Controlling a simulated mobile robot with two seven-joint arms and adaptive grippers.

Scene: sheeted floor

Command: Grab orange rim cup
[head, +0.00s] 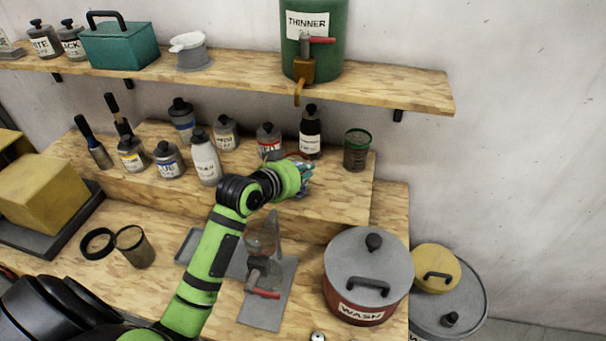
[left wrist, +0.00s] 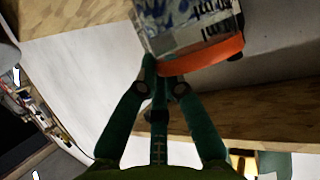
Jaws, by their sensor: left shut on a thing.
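The orange rim cup (left wrist: 205,55) fills the top of the left wrist view. It is clear with blue marks and black print, and its orange rim faces the fingers. My left gripper (left wrist: 165,72) is shut on the cup at the rim side. In the head view my green left arm reaches up to the wooden riser, with the left gripper (head: 304,178) over its front right part. There the gripper and wrist hide most of the cup. My right gripper is not in view.
A green-rimmed mesh cup (head: 356,150) stands right of the gripper, and a dark bottle (head: 310,132) stands behind it. Several jars stand left. The WASH pot (head: 367,272) is at front right. A shelf (head: 400,84) with a thinner can (head: 325,55) hangs above.

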